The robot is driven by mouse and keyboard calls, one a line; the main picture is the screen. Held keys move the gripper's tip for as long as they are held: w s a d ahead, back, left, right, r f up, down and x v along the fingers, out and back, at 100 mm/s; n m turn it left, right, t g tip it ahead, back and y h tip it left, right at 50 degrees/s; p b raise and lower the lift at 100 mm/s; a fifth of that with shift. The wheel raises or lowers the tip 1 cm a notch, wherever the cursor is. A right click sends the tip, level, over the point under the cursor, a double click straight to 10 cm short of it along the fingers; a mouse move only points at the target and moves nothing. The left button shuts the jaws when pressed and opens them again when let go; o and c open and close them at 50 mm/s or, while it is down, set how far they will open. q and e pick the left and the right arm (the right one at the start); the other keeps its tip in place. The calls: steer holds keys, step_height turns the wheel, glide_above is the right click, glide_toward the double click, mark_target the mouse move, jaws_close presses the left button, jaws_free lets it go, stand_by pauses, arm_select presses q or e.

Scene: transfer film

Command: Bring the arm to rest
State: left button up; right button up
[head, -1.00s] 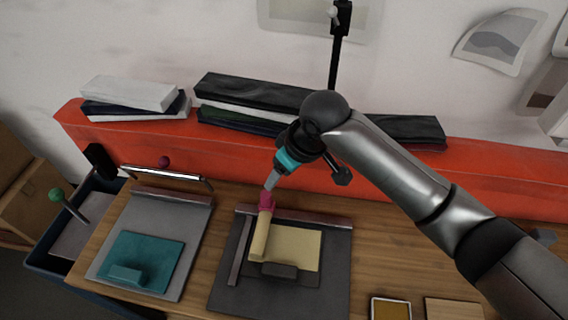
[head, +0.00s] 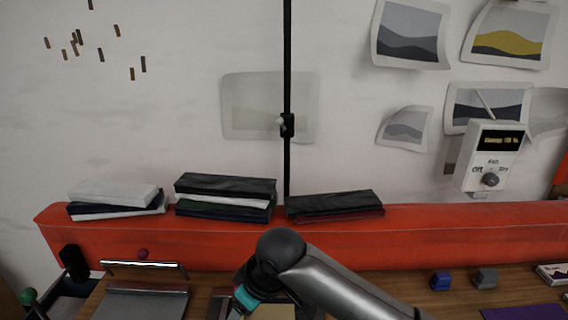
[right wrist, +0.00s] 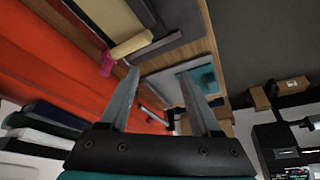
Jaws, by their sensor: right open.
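My right arm (head: 326,281) comes in from the lower right in the head view, bent at its dark round joint. Its teal wrist part shows at the bottom edge, and the fingers are cut off there. In the right wrist view my right gripper (right wrist: 158,82) is open, with nothing between its fingers. A cream roller (right wrist: 131,45) with a pink end (right wrist: 107,64) lies beyond the left fingertip; whether they touch is unclear. My left gripper is not in view.
An orange-red ledge (head: 400,233) runs along the wall, bearing folded cloth stacks (head: 226,197). A thin black post (head: 287,90) rises behind. A grey board (head: 140,304) lies at left. A fan control box (head: 492,157) hangs on the wall.

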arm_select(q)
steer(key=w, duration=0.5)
arm_select(e)
steer(key=s+d+f+m+t+h, duration=0.15)
steer(key=s+d+f+m, duration=0.3)
steer(key=s+d, duration=0.65)
steer(key=s+d+f+m+g+h, duration=0.1)
steer(key=s+d+f+m+h, duration=0.3)
steer(key=s+d, duration=0.6)
step_height(320, 180, down, 29)
steer(key=d+y+b, duration=0.2)
steer(key=d+b, duration=0.1)
steer(key=b, duration=0.5)
arm_select(q)
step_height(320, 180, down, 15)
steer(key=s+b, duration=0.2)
steer(key=b, duration=0.4)
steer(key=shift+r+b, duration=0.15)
steer(key=shift+b, duration=0.25)
arm_select(e)
steer(key=s+d+f+g, duration=0.2)
steer(key=s+f, duration=1.4)
steer(key=f, duration=0.5)
steer(key=shift+d, duration=0.2)
